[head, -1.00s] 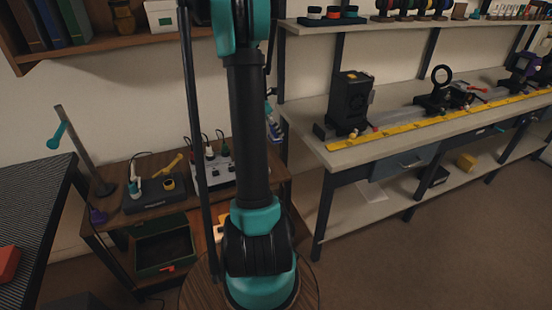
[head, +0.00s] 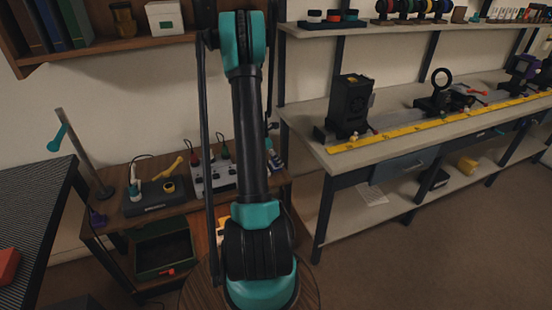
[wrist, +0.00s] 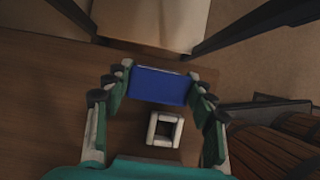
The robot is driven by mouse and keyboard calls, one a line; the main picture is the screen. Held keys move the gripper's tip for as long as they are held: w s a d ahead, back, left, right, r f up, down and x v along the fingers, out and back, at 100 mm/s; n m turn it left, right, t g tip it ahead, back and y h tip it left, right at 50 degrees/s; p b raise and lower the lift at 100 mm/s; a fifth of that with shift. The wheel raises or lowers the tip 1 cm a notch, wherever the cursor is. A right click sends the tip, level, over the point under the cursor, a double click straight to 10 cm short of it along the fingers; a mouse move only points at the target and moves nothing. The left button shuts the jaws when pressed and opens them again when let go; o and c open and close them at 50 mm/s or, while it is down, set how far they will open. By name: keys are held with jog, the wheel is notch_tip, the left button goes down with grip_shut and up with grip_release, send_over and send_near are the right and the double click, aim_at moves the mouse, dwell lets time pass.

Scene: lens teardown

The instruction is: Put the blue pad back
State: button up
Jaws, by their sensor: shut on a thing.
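The blue pad (wrist: 159,85) is a flat blue block held between the fingers of my gripper (wrist: 160,90) in the wrist view. The fingers press on its left and right ends. A small white hollow square piece (wrist: 164,129) shows just below the pad in the wrist view, over a brown wooden surface (wrist: 45,100). I cannot tell how high the pad is above that surface. In the head view my arm fills the middle, and the gripper and pad do not show.
In the head view, a low wooden table holds a black soldering station (head: 155,195) and a white switch box (head: 212,176). An open green box (head: 163,250) sits below. The long bench at right carries a black boxy device (head: 350,105) and a yellow ruler (head: 430,121).

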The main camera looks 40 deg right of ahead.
jog(key=o, duration=1.1)
jog(key=shift+f, duration=0.1)
jog(key=a+r+m+t, duration=0.2)
jog(key=a+r+m, duration=0.1)
jog(key=a+r, duration=1.05)
jog(key=s+a+m+t+y, duration=0.1)
jog(key=s+a+m, duration=0.3)
jog(key=s+a, duration=0.2)
jog(key=s+a+m+t+y, duration=0.1)
jog(key=s+a+m, duration=0.3)
jog(key=a, duration=0.6)
jog(key=s+a+m+t+y, duration=0.1)
jog(key=s+a+m+y, duration=0.2)
jog(key=s+a, duration=0.5)
jog(key=shift+s+a+f+m+t, duration=0.1)
jog(key=shift+s+f+m+t, duration=0.25)
jog(key=shift+m, duration=0.35)
